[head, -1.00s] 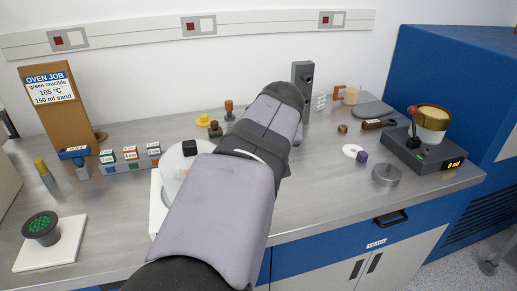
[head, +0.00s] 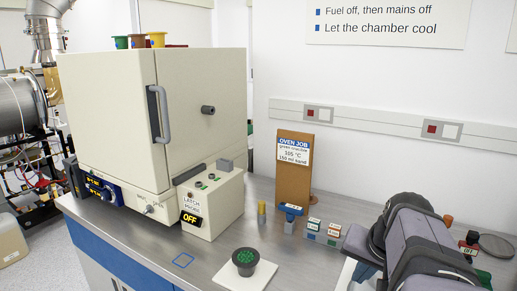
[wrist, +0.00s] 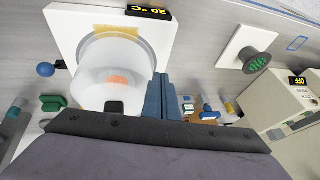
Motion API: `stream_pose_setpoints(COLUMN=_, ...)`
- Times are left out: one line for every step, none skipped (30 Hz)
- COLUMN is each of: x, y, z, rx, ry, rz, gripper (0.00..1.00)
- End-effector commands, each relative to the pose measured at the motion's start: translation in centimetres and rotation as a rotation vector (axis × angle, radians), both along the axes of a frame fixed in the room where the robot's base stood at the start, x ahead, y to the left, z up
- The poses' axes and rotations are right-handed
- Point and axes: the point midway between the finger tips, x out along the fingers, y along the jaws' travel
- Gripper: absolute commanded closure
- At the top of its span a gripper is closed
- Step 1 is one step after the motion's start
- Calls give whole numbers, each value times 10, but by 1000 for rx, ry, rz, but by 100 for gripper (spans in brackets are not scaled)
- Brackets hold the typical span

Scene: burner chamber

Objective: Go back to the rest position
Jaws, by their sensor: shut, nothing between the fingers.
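My gripper shows in the wrist view with its blue fingers (wrist: 158,98) together and nothing between them. The fingers are beside a clear round vessel (wrist: 110,75) on a white unit (wrist: 60,25) with a yellow "20 °C" display. The fingers look close to the vessel's right side; I cannot tell whether they touch. In the head view my arm enters at the lower right, over the bench, and the fingertips are not clearly seen.
A cream oven (head: 150,110) with its door shut stands at the left, beside a control box (head: 210,205) reading OFF. A dark crucible with a green top (head: 246,262) sits on a white plate. A cardboard OVEN JOB sign (head: 294,170) and small labelled blocks (head: 322,232) stand behind.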

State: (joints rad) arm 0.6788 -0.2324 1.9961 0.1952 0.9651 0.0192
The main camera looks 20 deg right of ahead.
Motion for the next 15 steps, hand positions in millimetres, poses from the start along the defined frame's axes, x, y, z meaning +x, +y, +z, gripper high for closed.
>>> stream_pose_setpoints(x=3, y=27, z=-20, rx=15, ry=55, rz=79, gripper=100)
stream_pose_setpoints(x=3, y=41, z=-31, rx=18, ry=82, rz=122, gripper=100)
stream_pose_setpoints(x=2, y=61, z=-46, rx=20, ry=121, rz=183, gripper=100)
stream_pose_setpoints(x=-1, y=75, z=-57, rx=21, ry=150, rz=228, gripper=100)
stream_pose_setpoints(x=-5, y=90, z=-68, rx=21, ry=179, rz=275, gripper=100)
stream_pose_setpoints(x=-11, y=107, z=-82, rx=18, ry=215, rz=335, gripper=100)
stream_pose_setpoints(x=-16, y=120, z=-91, rx=16, ry=241, rz=379, gripper=100)
stream_pose_setpoints(x=-22, y=131, z=-100, rx=11, ry=267, rz=422, gripper=100)
stream_pose_setpoints(x=-31, y=145, z=-110, rx=6, ry=298, rz=475, gripper=100)
stream_pose_setpoints(x=-38, y=154, z=-117, rx=2, ry=321, rz=514, gripper=100)
stream_pose_setpoints(x=-45, y=163, z=-124, rx=-4, ry=341, rz=551, gripper=100)
stream_pose_setpoints(x=-54, y=172, z=-131, rx=-9, ry=365, rz=594, gripper=100)
stream_pose_setpoints(x=-61, y=178, z=-136, rx=-15, ry=384, rz=624, gripper=100)
stream_pose_setpoints(x=-67, y=183, z=-141, rx=-19, ry=398, rz=651, gripper=100)
stream_pose_setpoints(x=-73, y=189, z=-145, rx=-24, ry=414, rz=682, gripper=100)
